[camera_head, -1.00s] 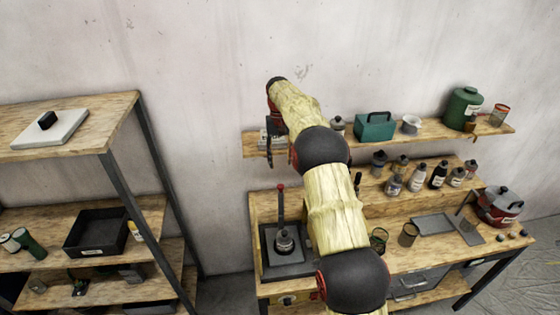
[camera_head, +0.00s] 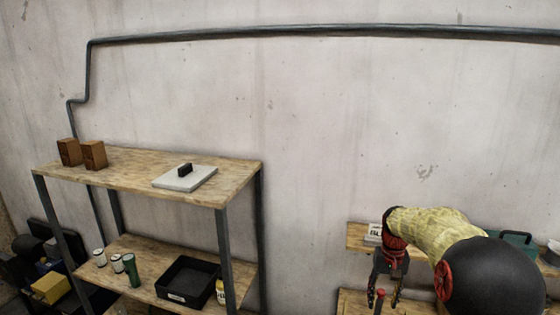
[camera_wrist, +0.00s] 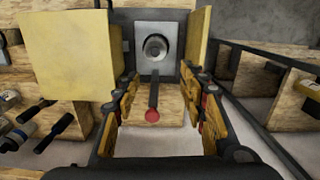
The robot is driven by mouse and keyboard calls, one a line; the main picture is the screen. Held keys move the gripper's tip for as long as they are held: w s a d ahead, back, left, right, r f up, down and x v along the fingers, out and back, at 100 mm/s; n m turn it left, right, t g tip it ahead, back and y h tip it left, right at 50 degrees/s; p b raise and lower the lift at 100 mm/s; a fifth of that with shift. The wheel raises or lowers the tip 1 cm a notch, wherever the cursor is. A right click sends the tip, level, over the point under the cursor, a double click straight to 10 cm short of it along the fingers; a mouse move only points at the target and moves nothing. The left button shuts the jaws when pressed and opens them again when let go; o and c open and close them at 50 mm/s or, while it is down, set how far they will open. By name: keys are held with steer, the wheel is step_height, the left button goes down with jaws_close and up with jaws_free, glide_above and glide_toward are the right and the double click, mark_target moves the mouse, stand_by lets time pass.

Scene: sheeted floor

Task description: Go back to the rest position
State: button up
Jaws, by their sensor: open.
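My gripper (camera_head: 387,299) is open in the head view, pointing down at the lower right near the wall shelf. In the wrist view my gripper (camera_wrist: 160,82) has its two fingers spread apart with nothing between them held. A lever with a red knob (camera_wrist: 152,116) shows between and beyond the fingers; I cannot tell its distance from them. The red knob also shows in the head view (camera_head: 380,293), close to the fingertips. A grey machine part with a round centre (camera_wrist: 155,47) lies behind the lever.
A tall wooden rack (camera_head: 130,165) stands at the left, with a white slab (camera_head: 190,180) on top and a black bin (camera_head: 172,299) below. A small wall shelf (camera_head: 358,240) carries a green box (camera_head: 518,238) behind my arm. The wall above is clear except for a pipe (camera_head: 300,30).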

steer(key=s+a+f+t+b, duration=0.2)
steer(key=s+a+f+b, duration=0.1)
steer(key=s+b, duration=0.5)
steer(key=s+a+f+n+t+b, duration=0.1)
steer(key=s+a+f+b, duration=0.3)
steer(key=s+b, duration=0.4)
steer(key=s+a+f+n+t+b, duration=0.1)
steer(key=s+a+f+t+b, duration=0.2)
steer(key=s, duration=1.5)
steer(key=a+b, duration=0.2)
steer(key=b, duration=0.3)
steer(key=shift+a+f, duration=0.15)
steer(key=shift+f, duration=0.05)
